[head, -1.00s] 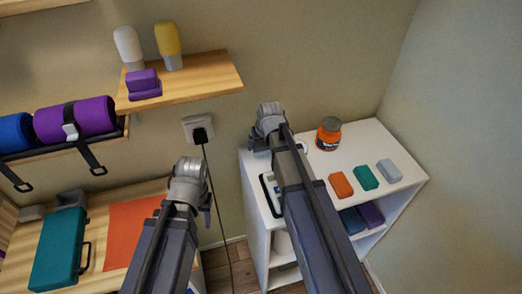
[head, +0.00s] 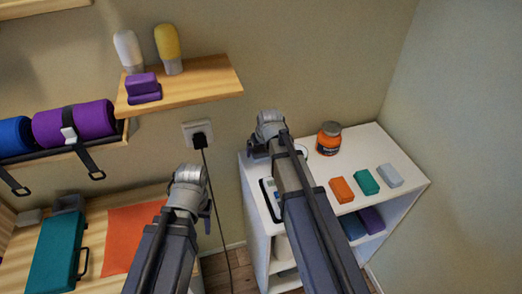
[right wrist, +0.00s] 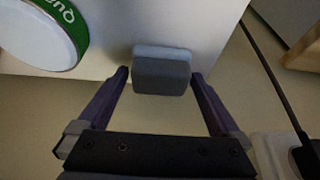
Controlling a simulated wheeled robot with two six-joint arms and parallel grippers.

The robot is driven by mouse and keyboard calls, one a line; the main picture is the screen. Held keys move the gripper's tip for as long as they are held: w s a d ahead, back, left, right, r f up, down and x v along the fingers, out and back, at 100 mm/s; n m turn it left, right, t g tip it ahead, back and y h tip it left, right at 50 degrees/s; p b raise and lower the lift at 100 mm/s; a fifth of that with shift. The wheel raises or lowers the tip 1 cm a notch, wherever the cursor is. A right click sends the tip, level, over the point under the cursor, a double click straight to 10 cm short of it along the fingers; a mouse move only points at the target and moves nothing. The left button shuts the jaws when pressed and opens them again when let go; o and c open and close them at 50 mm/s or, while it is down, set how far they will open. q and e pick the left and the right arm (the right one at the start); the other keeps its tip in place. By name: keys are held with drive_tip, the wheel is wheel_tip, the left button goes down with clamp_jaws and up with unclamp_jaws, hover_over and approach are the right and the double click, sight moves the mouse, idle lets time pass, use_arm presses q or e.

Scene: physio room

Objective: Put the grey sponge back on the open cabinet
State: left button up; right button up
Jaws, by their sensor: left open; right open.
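The grey sponge (right wrist: 161,76) shows in the right wrist view as a dark grey block with a paler bluish layer behind it. It lies at the edge of the white open cabinet (right wrist: 110,22), between the spread fingers of my right gripper. Small gaps show on both sides of it. In the head view my right gripper (head: 266,128) is over the far left corner of the cabinet top (head: 352,156) and hides most of the sponge. My left gripper (head: 189,173) is open and empty, left of the cabinet in front of the wall.
An orange jar (head: 329,138) and orange (head: 342,190), teal (head: 366,181) and pale grey (head: 389,175) blocks stand on the cabinet top. A wall socket (head: 197,132) with a black cable is close to its left. A wooden shelf (head: 205,84) is above.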

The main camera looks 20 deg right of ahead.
drive_tip(key=p+v, duration=1)
drive_tip(key=v, duration=0.2)
drive_tip(key=shift+p, duration=0.4)
drive_tip(key=s+a+f+g, duration=0.1)
drive_tip(key=s+g, duration=0.1)
drive_tip(key=s, duration=0.6)
drive_tip(key=s+a+f+g, duration=0.1)
drive_tip(key=s+a+g, duration=0.1)
drive_tip(key=s, duration=0.5)
drive_tip(key=s+a+n+h, duration=0.1)
drive_tip(key=s+a+n, duration=0.2)
drive_tip(key=a, duration=0.7)
drive_tip(key=shift+s+a+r+g+h, duration=0.3)
drive_tip(key=shift+s+g, duration=0.1)
drive_tip(key=shift+s, duration=0.35)
